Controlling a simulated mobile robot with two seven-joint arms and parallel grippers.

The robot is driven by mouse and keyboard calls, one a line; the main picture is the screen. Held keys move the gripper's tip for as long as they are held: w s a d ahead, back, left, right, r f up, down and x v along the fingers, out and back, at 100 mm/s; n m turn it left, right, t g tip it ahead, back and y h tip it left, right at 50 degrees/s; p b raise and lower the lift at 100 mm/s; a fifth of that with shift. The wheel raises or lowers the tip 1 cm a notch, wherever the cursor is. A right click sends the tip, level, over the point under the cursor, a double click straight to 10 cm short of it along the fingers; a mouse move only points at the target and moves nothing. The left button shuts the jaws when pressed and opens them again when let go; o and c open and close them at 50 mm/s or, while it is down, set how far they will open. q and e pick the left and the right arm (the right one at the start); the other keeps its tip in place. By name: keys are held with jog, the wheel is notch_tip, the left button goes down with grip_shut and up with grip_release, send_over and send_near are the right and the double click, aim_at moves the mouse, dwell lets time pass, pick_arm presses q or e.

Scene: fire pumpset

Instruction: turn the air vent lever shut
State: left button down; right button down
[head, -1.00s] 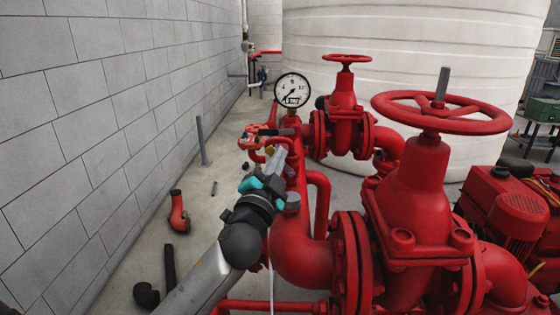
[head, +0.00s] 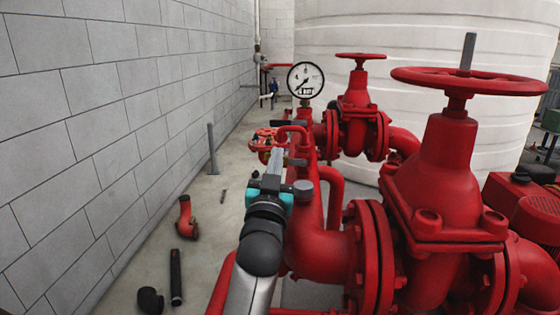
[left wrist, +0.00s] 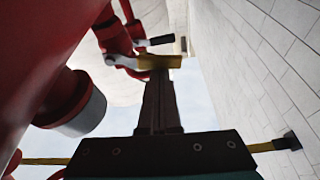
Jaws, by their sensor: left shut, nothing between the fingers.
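A small dark lever handle (head: 285,124) sticks out near the top of the red riser pipe, below the pressure gauge; I take it for the air vent lever. In the left wrist view a dark handle (left wrist: 155,41) shows beyond a brass-coloured piece (left wrist: 160,62) with a grey part beside it. My left gripper (head: 277,153) is shut and empty, pointing forward beside the riser, nearer than the handle. In the left wrist view its closed fingers (left wrist: 158,88) reach up to the brass piece in the picture; contact cannot be told. My right gripper is out of view.
A pressure gauge (head: 305,79) tops the riser. Large red gate valves with handwheels (head: 469,81) stand to the right, close to my left arm. A grey block wall (head: 110,130) is on the left. Loose pipe pieces (head: 187,218) lie on the otherwise open floor.

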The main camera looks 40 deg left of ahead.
pick_arm(q)
jog(key=shift+a+f, duration=0.15)
jog(key=shift+f, duration=0.4)
jog(key=shift+r, duration=0.15)
